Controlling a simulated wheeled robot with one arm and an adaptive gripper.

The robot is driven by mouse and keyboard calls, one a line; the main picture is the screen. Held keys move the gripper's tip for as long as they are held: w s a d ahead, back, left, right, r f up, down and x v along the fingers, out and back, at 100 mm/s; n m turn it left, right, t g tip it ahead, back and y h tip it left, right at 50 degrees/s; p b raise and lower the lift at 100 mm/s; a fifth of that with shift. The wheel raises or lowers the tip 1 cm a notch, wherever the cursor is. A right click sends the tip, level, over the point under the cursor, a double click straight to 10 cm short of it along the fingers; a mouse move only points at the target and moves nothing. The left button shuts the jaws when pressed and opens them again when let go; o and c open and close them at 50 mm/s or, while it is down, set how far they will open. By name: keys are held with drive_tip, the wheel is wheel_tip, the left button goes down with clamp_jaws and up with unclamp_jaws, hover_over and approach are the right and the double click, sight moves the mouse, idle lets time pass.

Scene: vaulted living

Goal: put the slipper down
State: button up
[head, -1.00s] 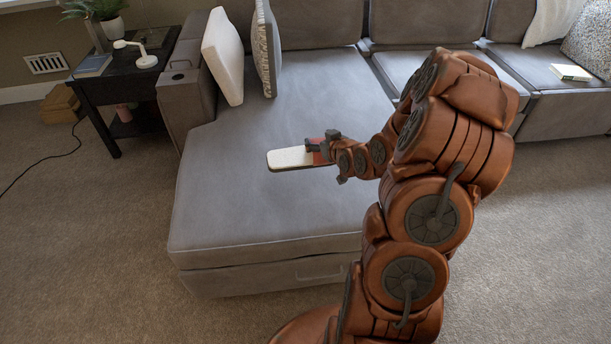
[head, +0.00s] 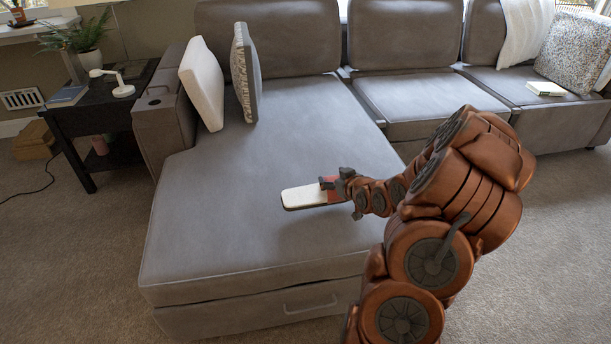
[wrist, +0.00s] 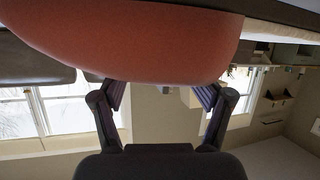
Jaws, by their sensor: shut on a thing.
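The slipper (head: 305,196) has a pale, flat sole part and a red part at the end by my gripper. In the head view it is over the grey chaise seat of the sofa. My gripper (head: 333,186) is shut on its red end, and the pale end points left. I cannot tell whether the slipper touches the cushion. In the wrist view the red slipper part (wrist: 130,45) fills the upper middle, with the fingers of my gripper (wrist: 160,95) reaching up on either side of it.
The chaise seat (head: 220,235) is clear around the slipper. A white cushion (head: 202,82) and a grey cushion (head: 245,72) stand at its back left. A dark side table (head: 95,115) with a lamp is to the left. A book (head: 546,88) lies on the far right seat.

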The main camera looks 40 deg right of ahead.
drive_tip(key=shift+w+a+f+b, duration=0.3)
drive_tip(key=shift+w+f+b, duration=0.4)
drive_tip(key=shift+w, duration=1.15)
drive_tip(key=shift+w+a+f+b, duration=0.35)
drive_tip(key=shift+w+f, duration=0.55)
drive_tip(key=shift+w, duration=0.95)
drive_tip(key=shift+w+a+f+b, duration=0.25)
drive_tip(key=shift+w+f+b, duration=0.45)
drive_tip(key=shift+w, duration=1.15)
drive_tip(key=o, duration=1.8)
